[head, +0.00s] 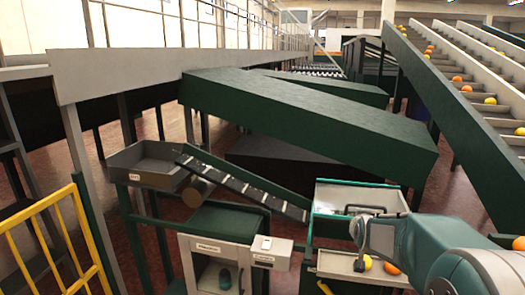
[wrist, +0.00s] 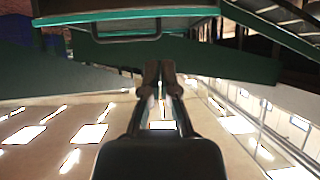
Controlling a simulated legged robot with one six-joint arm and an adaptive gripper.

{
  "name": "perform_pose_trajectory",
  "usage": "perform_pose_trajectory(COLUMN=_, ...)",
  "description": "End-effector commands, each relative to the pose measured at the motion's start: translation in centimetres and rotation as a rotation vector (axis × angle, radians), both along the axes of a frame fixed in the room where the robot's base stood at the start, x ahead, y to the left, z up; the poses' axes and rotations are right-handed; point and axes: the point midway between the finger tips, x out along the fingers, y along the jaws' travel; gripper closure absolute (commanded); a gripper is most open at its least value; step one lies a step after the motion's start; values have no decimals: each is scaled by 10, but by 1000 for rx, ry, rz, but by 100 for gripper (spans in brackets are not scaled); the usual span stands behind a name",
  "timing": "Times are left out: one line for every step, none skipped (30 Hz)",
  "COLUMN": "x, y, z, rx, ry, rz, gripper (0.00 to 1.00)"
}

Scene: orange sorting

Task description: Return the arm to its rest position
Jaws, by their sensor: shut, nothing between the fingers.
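My arm (head: 400,240) comes in from the lower right in the head view, folded in front of the white trays. My gripper (wrist: 160,72) shows in the middle of the wrist view. Its two dark fingertips are close together with nothing between them, away from any fruit. In the head view I cannot make out the fingers clearly.
A yellow fruit (head: 367,262) and an orange (head: 392,269) lie in the lower tray (head: 335,264) beside my arm. A narrow conveyor (head: 243,186) leads from a grey bin (head: 150,178). A yellow railing (head: 52,240) stands left. Fruit chutes (head: 450,90) run at right.

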Motion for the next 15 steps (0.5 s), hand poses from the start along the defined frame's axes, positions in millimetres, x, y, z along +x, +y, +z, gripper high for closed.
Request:
perform_pose_trajectory(x=-16, y=10, z=12, rx=4, ry=19, rz=12, gripper=100)
perform_pose_trajectory(x=-26, y=15, z=16, rx=6, ry=36, rz=18, gripper=100)
perform_pose_trajectory(x=-39, y=22, z=21, rx=11, ry=60, rz=26, gripper=100)
perform_pose_trajectory(x=-50, y=27, z=25, rx=13, ry=77, rz=32, gripper=100)
perform_pose_trajectory(x=-60, y=32, z=28, rx=15, ry=94, rz=38, gripper=100)
perform_pose_trajectory(x=-74, y=39, z=32, rx=19, ry=116, rz=47, gripper=100)
perform_pose_trajectory(x=-85, y=43, z=35, rx=22, ry=134, rz=53, gripper=100)
perform_pose_trajectory(x=-96, y=48, z=37, rx=23, ry=151, rz=59, gripper=100)
perform_pose_trajectory(x=-110, y=53, z=40, rx=26, ry=173, rz=66, gripper=100)
perform_pose_trajectory(x=-122, y=58, z=42, rx=29, ry=191, rz=73, gripper=100)
perform_pose_trajectory(x=-133, y=62, z=44, rx=30, ry=207, rz=80, gripper=100)
perform_pose_trajectory(x=-149, y=67, z=45, rx=32, ry=231, rz=87, gripper=100)
perform_pose_trajectory(x=-160, y=71, z=46, rx=34, ry=248, rz=93, gripper=100)
perform_pose_trajectory(x=-172, y=74, z=46, rx=37, ry=265, rz=99, gripper=100)
perform_pose_trajectory(x=-188, y=79, z=47, rx=38, ry=288, rz=108, gripper=100)
